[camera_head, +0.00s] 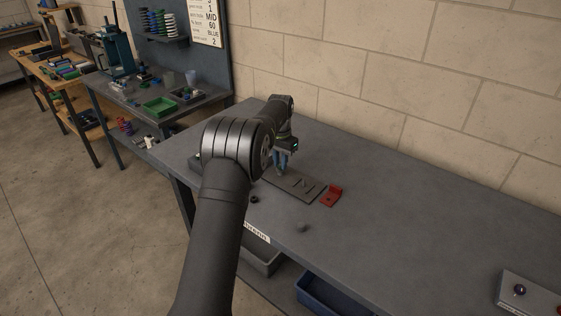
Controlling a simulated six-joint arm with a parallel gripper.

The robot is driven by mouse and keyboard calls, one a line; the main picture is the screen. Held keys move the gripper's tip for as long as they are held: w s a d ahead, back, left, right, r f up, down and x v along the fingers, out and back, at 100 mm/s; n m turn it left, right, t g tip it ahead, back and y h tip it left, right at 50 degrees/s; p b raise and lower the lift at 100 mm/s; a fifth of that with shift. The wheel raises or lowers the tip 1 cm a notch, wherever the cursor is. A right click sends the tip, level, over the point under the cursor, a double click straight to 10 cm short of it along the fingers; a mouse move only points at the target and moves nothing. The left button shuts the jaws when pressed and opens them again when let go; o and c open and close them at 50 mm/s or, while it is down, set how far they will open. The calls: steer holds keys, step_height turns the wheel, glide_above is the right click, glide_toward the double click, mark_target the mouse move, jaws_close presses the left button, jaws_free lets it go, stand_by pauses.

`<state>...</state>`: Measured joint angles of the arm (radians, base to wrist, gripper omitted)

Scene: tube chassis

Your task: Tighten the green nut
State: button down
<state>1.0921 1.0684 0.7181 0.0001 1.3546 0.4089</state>
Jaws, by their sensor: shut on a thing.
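My gripper (281,172) points down over the left end of a flat grey plate (313,197) on the grey workbench. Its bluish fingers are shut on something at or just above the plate. What they hold is too small and too covered to make out. I cannot see a green nut anywhere; it may be hidden between the fingers. Thin upright or slot-like details show on the plate to the right of the fingers. A red L-shaped bracket (331,196) sits close by the plate's right end.
A small dark round part (254,199) and a grey one (302,228) lie near the front edge. A grey block (530,296) with a purple knob is at far right. The bench's middle right is clear. A wall stands behind. A side bench holds a green tray (159,106).

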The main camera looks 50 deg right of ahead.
steer(key=m, duration=0.5)
steer(key=shift+f, duration=0.1)
stand_by(0.4)
steer(key=shift+m, duration=1.1)
steer(key=m, duration=0.3)
steer(key=shift+m, duration=0.5)
steer(key=m, duration=0.3)
steer(key=shift+f+m, duration=0.1)
steer(key=shift+m, duration=0.3)
